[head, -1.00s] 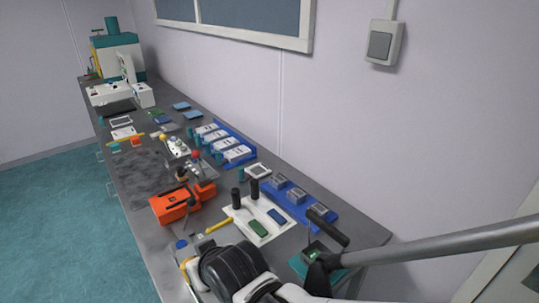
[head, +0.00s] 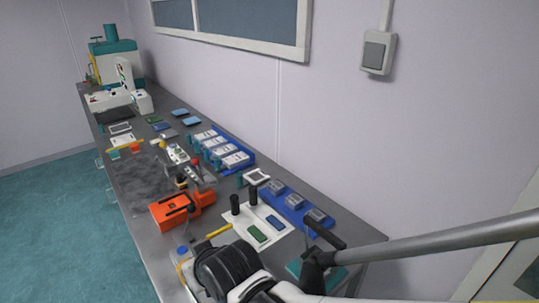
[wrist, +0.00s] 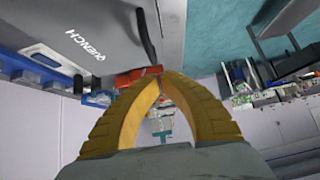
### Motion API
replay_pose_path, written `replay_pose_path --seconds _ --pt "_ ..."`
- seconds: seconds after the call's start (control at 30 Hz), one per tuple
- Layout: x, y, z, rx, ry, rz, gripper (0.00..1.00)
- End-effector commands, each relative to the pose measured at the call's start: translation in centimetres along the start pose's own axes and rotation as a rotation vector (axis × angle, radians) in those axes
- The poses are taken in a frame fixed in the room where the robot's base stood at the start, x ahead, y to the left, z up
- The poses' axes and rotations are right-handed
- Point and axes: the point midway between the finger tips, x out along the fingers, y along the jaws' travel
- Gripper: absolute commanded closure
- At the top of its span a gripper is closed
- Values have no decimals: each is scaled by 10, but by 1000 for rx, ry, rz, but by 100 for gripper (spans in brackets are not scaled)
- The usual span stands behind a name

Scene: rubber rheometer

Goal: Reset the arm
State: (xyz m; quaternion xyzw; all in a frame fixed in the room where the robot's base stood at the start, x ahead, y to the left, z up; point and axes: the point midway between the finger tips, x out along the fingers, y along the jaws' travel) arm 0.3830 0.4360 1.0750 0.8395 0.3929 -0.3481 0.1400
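In the wrist view my gripper (wrist: 160,82) has two curved yellow fingers whose tips come together. No object shows between the tips, and a red block (wrist: 136,77) lies in line behind them. The gripper's fingers cannot be made out in the head view.
The long grey bench (head: 135,222) holds an orange box (head: 172,212), a white tray (head: 236,226), blue racks (head: 288,208) and a green-topped machine (head: 115,60). A wall runs along the right side; open teal floor (head: 55,210) lies left. In the wrist view, a grey box marked QUENCH (wrist: 75,35) is close.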

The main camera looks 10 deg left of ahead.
Motion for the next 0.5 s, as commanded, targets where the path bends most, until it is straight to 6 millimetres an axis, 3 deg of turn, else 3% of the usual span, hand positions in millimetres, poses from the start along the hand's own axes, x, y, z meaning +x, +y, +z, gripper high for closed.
replay_pose_path --seconds 0.03,0.3,0.5 --pt "-12 2 -17 2 0 2 100" --pt "-75 -10 -10 -1 0 0 100" --pt "-99 -14 -8 0 0 1 100"
